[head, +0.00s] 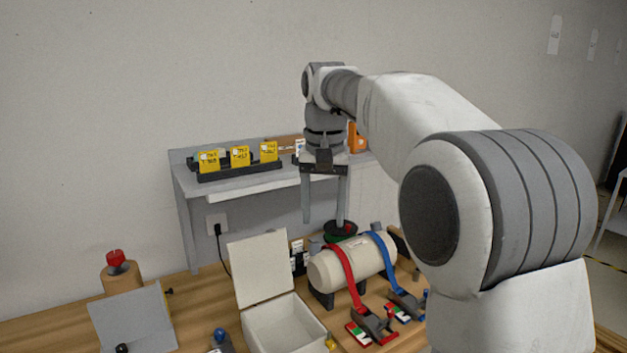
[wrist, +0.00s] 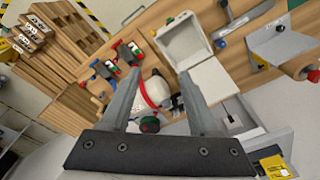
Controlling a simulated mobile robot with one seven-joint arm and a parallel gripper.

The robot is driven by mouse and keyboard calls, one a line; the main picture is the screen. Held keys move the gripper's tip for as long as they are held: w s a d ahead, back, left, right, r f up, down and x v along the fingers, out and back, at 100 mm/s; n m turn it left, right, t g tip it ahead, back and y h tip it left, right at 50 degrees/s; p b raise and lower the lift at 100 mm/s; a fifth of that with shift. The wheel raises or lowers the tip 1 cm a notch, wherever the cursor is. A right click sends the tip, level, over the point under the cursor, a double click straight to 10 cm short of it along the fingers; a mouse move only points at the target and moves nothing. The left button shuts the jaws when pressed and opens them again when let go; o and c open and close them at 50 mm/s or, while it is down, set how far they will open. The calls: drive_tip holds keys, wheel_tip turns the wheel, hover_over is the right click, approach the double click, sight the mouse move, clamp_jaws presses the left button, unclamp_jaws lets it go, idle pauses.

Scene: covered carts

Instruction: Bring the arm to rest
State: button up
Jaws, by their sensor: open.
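My gripper (head: 324,198) hangs from my raised arm with its fingers pointing down, above the back of the wooden bench. Its two fingers are apart and nothing is between them; they also show in the wrist view (wrist: 160,95). Below and slightly right of it lies a cream cylinder (head: 345,266) on dark supports, with a red strap (head: 344,275) and a blue strap (head: 382,255) over it. I cannot tell from the head view how far the fingertips are from the cylinder.
A grey shelf (head: 240,186) behind carries yellow boxes (head: 240,157) in a black rack. An open white box (head: 284,328), its lid (head: 262,266) raised, stands left of the cylinder. A red knob (head: 116,262) on a wooden post and a grey slanted panel (head: 133,319) are at the left.

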drive_tip(key=s+d+r+t, duration=0.1)
drive_tip(key=s+d+r, duration=0.1)
drive_tip(key=s+d, duration=0.4)
drive_tip(key=s+d+f+t, duration=0.1)
drive_tip(key=s+d+f, duration=0.1)
drive_tip(key=s, duration=0.5)
drive_tip(key=s+d+f+n+t, duration=0.1)
drive_tip(key=s+d+f, duration=0.1)
drive_tip(key=s+f, duration=0.3)
drive_tip(key=s+d+f+t, duration=0.1)
drive_tip(key=s+f, duration=0.3)
drive_tip(key=s, duration=0.5)
drive_tip(key=shift+s+d+n+t, duration=0.25)
drive_tip(key=shift+d+n+t, duration=0.05)
drive_tip(key=shift+d, duration=0.3)
